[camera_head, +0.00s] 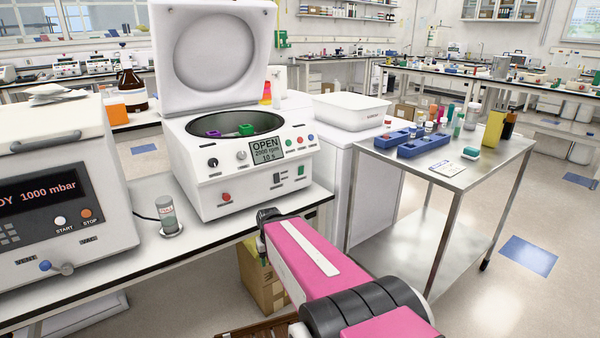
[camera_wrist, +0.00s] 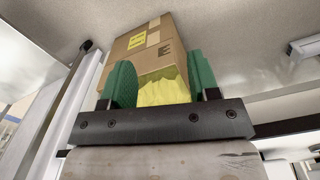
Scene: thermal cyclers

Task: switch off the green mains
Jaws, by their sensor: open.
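The centrifuge (camera_head: 225,185) stands on the white bench with its lid (camera_head: 212,50) raised. Its display (camera_head: 266,148) reads OPEN, 2000 rpm, 10 s. A small green switch (camera_head: 300,170), which may be the mains, sits at the right of its front panel; its on or off position is too small to tell. My gripper (camera_wrist: 161,78) is open in the wrist view, with two green fingers apart and nothing held. In the camera_head view, the end of my arm is just in front of the bench edge, below and right of the panel, apart from the switch; the fingers are mostly hidden.
A cardboard box (camera_wrist: 150,40) shows beyond my fingers, below the bench. A metal trolley (camera_head: 400,168) with blue racks stands to the right.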

